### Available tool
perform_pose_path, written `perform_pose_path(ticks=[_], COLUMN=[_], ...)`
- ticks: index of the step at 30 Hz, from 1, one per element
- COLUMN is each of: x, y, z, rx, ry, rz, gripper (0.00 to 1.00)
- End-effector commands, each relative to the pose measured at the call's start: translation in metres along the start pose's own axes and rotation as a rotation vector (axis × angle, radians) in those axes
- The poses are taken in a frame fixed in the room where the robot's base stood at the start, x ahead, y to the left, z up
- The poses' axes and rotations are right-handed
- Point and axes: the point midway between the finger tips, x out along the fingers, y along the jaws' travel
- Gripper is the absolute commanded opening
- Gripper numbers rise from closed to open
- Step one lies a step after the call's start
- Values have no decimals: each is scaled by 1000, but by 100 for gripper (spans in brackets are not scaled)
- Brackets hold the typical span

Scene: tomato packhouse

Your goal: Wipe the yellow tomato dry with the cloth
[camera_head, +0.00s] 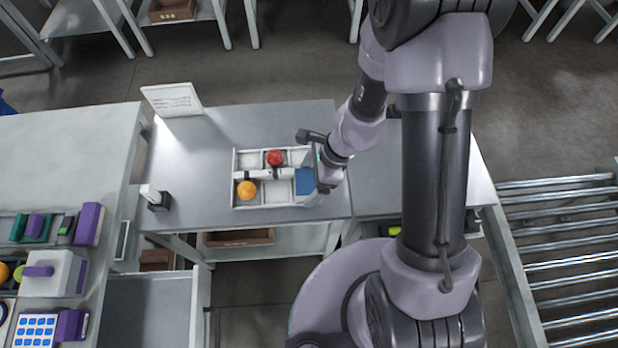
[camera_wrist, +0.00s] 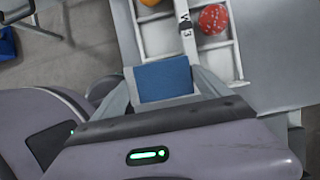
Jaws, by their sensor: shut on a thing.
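A yellow-orange tomato (camera_head: 246,190) sits in the near left compartment of a white divided tray (camera_head: 234,170) on the grey table. Only its edge shows at the top of the wrist view (camera_wrist: 150,2). A red tomato (camera_head: 275,157) sits in a far compartment; in the wrist view it has pale specks (camera_wrist: 213,19). My gripper (camera_wrist: 164,84) is shut on a folded blue cloth (camera_wrist: 162,78), which also shows in the head view (camera_head: 305,182). The cloth is at the tray's right end, apart from both tomatoes. Whether it touches the tray I cannot tell.
A white sign (camera_head: 172,99) stands at the table's back left, and a small black-and-white device (camera_head: 155,198) left of the tray. A side bench (camera_head: 60,165) at left holds several items. A roller conveyor (camera_head: 560,240) is at right. The table behind the tray is clear.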

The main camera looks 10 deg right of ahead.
Motion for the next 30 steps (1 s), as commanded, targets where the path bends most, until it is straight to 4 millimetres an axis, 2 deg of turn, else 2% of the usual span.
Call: perform_pose_path(ticks=[15, 23, 30], x=[-1, 0, 2], y=[-26, -26, -13], z=[0, 0, -1], rx=[-1, -1, 1], ry=[0, 0, 0], rz=[0, 0, 0], gripper=[42, 42, 42])
